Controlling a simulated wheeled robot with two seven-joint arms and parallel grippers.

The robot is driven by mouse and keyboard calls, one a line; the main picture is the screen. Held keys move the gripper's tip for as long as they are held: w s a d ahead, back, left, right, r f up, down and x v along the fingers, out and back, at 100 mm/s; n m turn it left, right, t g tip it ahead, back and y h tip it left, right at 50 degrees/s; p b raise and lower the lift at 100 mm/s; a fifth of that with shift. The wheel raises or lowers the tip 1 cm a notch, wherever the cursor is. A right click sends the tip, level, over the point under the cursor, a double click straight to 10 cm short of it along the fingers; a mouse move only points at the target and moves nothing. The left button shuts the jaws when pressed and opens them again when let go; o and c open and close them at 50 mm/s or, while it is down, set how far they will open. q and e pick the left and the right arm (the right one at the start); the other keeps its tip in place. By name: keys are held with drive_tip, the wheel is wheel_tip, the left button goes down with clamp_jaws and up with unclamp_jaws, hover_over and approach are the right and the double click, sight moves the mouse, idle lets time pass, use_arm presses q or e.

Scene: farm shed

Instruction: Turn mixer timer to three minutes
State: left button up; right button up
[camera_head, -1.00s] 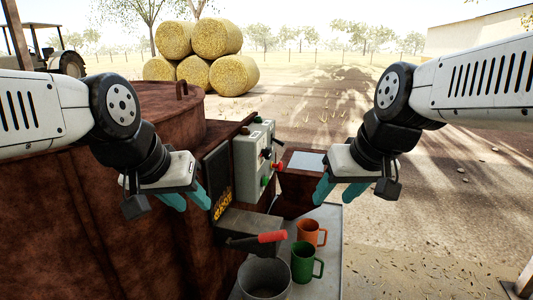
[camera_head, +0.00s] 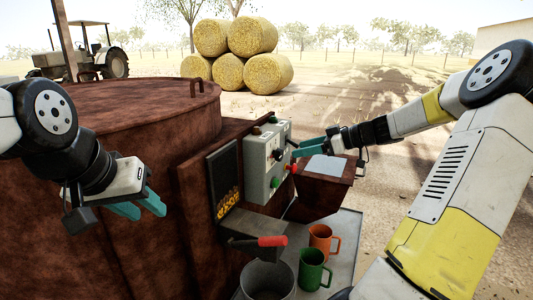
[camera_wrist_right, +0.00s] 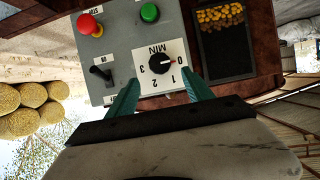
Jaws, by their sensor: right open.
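The mixer's grey control panel (camera_head: 265,165) stands on the brown machine. The pointer points at 0, to the right. My right gripper (camera_head: 302,147) is in front of the panel. Its open teal fingers (camera_wrist_right: 160,97) are apart on either side of the timer's lower edge in the wrist view, with nothing between them. I cannot tell whether they touch the panel. My left gripper (camera_head: 142,208) is open and empty beside the drum.
The panel also has a red button (camera_wrist_right: 88,24), a green button (camera_wrist_right: 149,12) and a black switch (camera_wrist_right: 101,74). Below are a red-handled lever (camera_head: 270,241), a metal bucket (camera_head: 267,281), a green mug (camera_head: 312,268) and an orange mug (camera_head: 322,240).

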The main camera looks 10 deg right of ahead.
sight(282, 153)
drive_tip(key=x, duration=0.7)
drive_tip(key=shift+w+a+f, duration=0.1)
drive_tip(key=shift+a, duration=0.1)
drive_tip(key=c, duration=1.3)
drive_tip(key=shift+o, duration=0.2)
